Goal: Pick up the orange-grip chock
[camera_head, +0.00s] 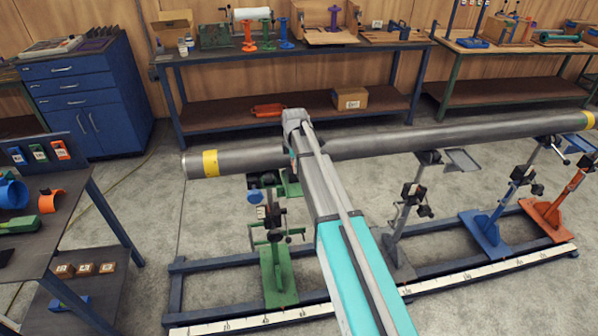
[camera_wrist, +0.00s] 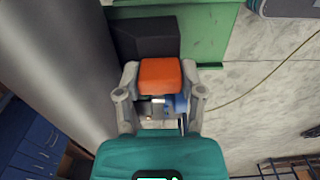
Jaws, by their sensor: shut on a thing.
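The chock is a black wedge (camera_wrist: 143,40) with an orange grip (camera_wrist: 160,75), seen in the wrist view. My gripper (camera_wrist: 160,78) has one finger on each side of the orange grip and is shut on it. The black wedge lies beyond the grip, close beside the grey pipe (camera_wrist: 60,55) and against a green surface (camera_wrist: 212,30). Whether it touches either one is unclear. In the head view my arm reaches to the long pipe (camera_head: 240,160), and the gripper and chock cannot be made out there.
The pipe has yellow bands and runs above several stands, including a green one (camera_head: 278,270) and a blue one (camera_head: 486,232). A dark rail frame (camera_head: 180,292) lies on the floor. A side table (camera_head: 85,195) stands at left, and a workbench (camera_head: 200,57) behind.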

